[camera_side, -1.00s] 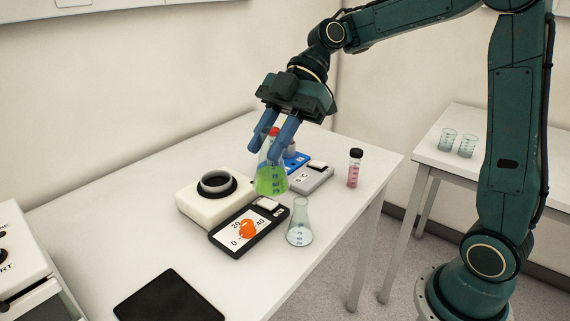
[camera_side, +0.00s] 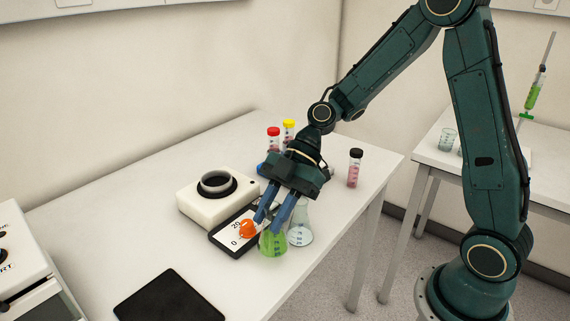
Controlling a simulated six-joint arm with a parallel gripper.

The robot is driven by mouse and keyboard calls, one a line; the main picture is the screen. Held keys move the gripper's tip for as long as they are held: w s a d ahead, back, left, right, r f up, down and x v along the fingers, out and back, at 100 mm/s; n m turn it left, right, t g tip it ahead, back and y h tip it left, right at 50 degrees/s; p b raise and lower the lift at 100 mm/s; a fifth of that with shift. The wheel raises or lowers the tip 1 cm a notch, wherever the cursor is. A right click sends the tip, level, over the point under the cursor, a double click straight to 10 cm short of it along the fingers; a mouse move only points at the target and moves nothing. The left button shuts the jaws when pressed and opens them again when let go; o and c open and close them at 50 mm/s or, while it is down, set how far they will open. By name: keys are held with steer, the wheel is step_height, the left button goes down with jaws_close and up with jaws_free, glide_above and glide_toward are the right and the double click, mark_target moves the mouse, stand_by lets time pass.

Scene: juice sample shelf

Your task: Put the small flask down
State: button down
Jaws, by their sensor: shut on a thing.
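The small flask (camera_side: 273,245) holds bright green liquid and looks upright. My gripper (camera_side: 268,224) points down with its blue fingers shut on the flask's upper part, hiding its neck. The flask is low over the white table (camera_side: 225,268), in front of the black meter with the orange knob. I cannot tell whether its base touches the table. A second, clear flask (camera_side: 301,237) stands just right of it, partly behind my gripper.
A white device with a round black well (camera_side: 217,190) and the black meter (camera_side: 232,240) stand behind and left. Vials with red (camera_side: 273,132), yellow (camera_side: 289,125) and black (camera_side: 356,153) caps stand farther back. A black pad (camera_side: 168,298) lies front left, with bare table between.

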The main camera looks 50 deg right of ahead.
steer(key=shift+f, duration=2.15)
steer(key=shift+f, duration=0.15)
steer(key=c, duration=1.1)
jaws_free()
steer(key=shift+c, duration=0.2)
steer(key=shift+d+r, duration=0.2)
steer(key=shift+r, duration=0.1)
steer(key=v, duration=1.1)
steer(key=shift+d+r, duration=0.15)
steer(key=shift+r, duration=0.1)
